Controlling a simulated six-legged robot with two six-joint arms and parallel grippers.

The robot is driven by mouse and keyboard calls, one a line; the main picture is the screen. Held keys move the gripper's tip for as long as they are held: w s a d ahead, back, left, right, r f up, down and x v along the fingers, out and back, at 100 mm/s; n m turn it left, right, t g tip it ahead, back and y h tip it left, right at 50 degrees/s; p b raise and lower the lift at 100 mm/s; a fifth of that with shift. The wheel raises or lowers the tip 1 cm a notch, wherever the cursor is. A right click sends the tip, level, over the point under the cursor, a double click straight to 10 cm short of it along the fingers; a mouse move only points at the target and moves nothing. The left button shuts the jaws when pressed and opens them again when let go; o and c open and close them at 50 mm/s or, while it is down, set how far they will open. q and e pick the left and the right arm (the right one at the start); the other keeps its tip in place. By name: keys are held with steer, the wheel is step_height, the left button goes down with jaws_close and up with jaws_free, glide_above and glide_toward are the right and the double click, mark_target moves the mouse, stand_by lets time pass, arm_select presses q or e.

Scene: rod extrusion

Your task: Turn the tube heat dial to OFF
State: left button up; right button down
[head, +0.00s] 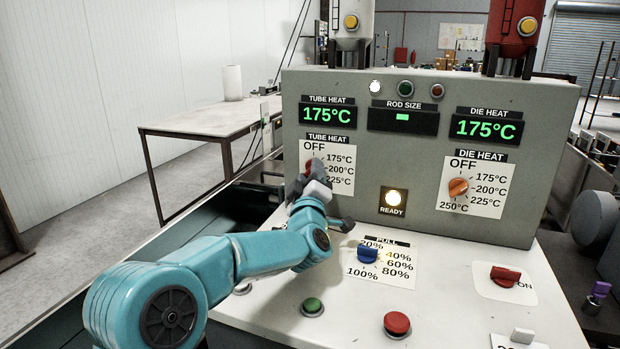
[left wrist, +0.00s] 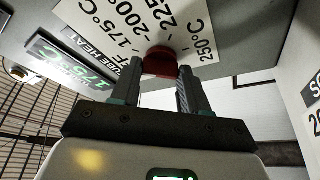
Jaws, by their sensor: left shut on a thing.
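The red tube heat dial (head: 308,167) is on its white scale plate (head: 343,181) at the left of the grey control panel, mostly hidden by my gripper in the head view. My left gripper (head: 315,172) is at the dial. In the left wrist view, the two fingers of my left gripper (left wrist: 160,77) are shut on the red dial (left wrist: 160,60), one on each side. Where the dial points is hard to tell. The tube heat display (head: 327,115) reads 175°C in green. My right gripper is not in view.
An orange die heat dial (head: 458,188) is to the right, under a display (head: 486,127) reading 175°C. The READY lamp (head: 393,198) glows. Below are a blue pull dial (head: 368,252), a green button (head: 312,306), a red button (head: 397,323) and a red switch (head: 505,276).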

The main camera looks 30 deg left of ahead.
arm_select(q)
steer(key=n+g, duration=0.1)
steer(key=n, duration=0.1)
steer(key=n+g, duration=0.1)
steer(key=n, duration=0.2)
steer(key=n+g+p, duration=0.1)
steer(key=n, duration=0.1)
steer(key=shift+d+r+n, duration=0.1)
steer(key=shift+r+n, duration=0.3)
steer(key=shift+n, duration=0.3)
steer(key=o, duration=1.1)
steer(key=shift+c, duration=0.2)
steer(key=shift+f, duration=0.1)
